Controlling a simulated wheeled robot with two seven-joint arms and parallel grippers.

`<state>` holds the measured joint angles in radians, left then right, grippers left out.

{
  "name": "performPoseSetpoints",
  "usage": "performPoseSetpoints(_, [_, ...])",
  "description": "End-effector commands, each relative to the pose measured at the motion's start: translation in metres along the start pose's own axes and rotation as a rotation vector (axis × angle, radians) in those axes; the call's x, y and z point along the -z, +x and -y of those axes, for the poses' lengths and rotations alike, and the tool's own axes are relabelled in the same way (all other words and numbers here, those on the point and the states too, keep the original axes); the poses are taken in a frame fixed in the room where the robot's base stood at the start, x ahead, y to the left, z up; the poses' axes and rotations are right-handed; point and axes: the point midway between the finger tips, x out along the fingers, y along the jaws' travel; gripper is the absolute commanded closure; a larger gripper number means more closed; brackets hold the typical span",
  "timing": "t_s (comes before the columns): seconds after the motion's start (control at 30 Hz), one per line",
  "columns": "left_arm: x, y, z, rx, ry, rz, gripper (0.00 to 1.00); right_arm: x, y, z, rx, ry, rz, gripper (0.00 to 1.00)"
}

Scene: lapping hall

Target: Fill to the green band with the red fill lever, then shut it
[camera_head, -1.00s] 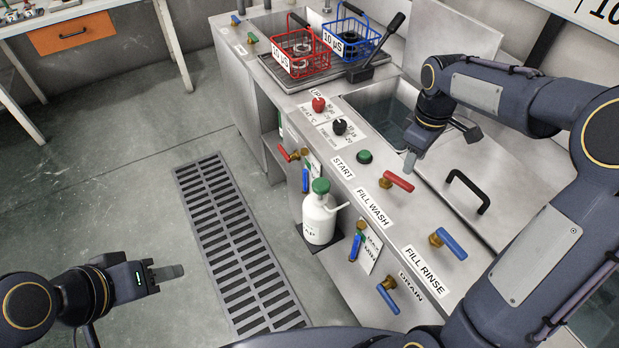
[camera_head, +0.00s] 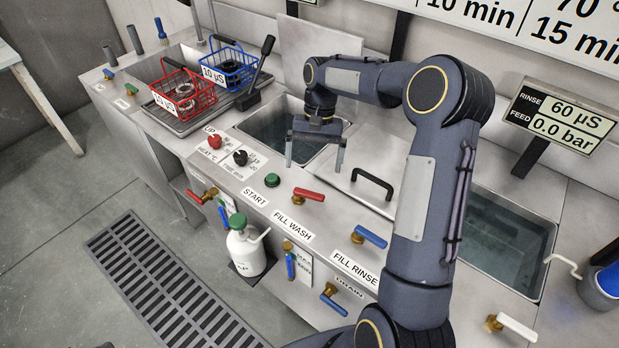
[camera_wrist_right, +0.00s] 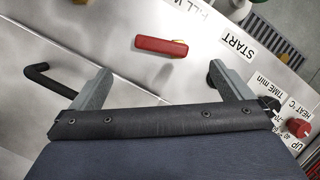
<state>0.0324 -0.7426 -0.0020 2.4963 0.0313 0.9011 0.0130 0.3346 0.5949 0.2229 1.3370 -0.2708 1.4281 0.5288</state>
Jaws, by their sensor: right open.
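The red fill lever (camera_head: 309,194) sits on a brass valve beside the FILL WASH label on the steel counter. It also shows in the right wrist view (camera_wrist_right: 162,46), just beyond the fingertips. My right gripper (camera_head: 314,162) is open and empty, its two fingers pointing down above the counter, behind the lever and apart from it. In the right wrist view its fingers (camera_wrist_right: 162,76) are spread wider than the lever. The wash tank (camera_head: 268,128) holds liquid. My left gripper is out of view.
A black lid handle (camera_head: 373,183) stands right of the gripper. A green START button (camera_head: 272,180) is left of the lever, a blue FILL RINSE lever (camera_head: 371,236) right. Red basket (camera_head: 185,93) and blue basket (camera_head: 230,68) stand at the back left.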

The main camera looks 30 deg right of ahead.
Motion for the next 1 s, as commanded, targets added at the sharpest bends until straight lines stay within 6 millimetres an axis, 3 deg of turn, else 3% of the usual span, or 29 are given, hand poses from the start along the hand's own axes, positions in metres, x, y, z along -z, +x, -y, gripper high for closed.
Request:
performPoseSetpoints(0.1, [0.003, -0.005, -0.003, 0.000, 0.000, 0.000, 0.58, 0.004, -0.001, 0.000, 0.022, 0.205, 0.054, 0.01])
performPoseSetpoints(0.23, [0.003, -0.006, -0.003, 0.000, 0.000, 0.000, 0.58, 0.005, 0.002, 0.000, 0.027, 0.294, 0.078, 0.01])
performPoseSetpoints(0.7, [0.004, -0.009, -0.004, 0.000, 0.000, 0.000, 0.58, 0.000, 0.067, 0.002, 0.026, 0.300, 0.079, 0.01])
performPoseSetpoints(1.0, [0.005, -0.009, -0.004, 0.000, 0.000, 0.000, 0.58, 0.000, 0.078, 0.003, 0.027, 0.298, 0.076, 0.01])
